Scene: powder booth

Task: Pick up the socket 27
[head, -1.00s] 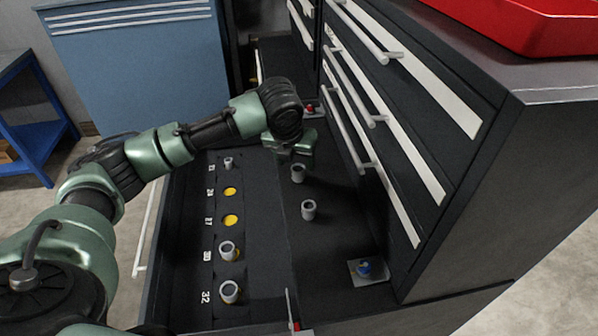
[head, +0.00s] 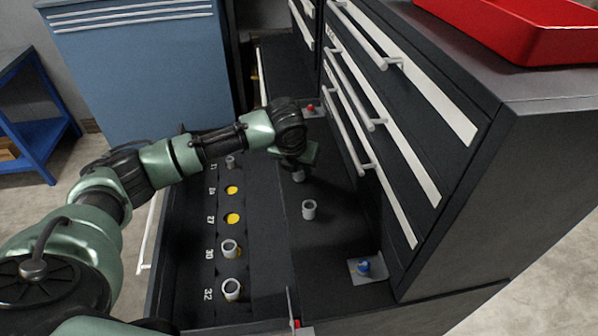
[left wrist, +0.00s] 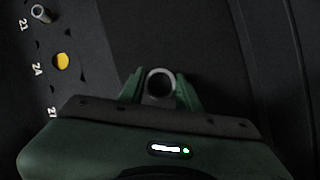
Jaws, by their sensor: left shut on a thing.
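My left gripper (head: 297,168) reaches into the open drawer and is shut on a grey ring-shaped socket (head: 299,176). In the left wrist view this socket (left wrist: 161,82) stands between the green fingertips (left wrist: 160,92), its open top toward the camera. I cannot read a size on it. A second loose grey socket (head: 309,210) stands apart on the drawer floor, nearer to me. The place marked 27 (head: 232,218) is empty and shows yellow, as does the place marked 24 (head: 232,190). My right gripper is not in view.
Sockets stand at the places marked 21 (head: 230,161), 30 (head: 229,249) and 32 (head: 231,289). A blue item (head: 364,267) sits on a small plate in the drawer. The cabinet front with handles (head: 350,100) rises close on the right.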

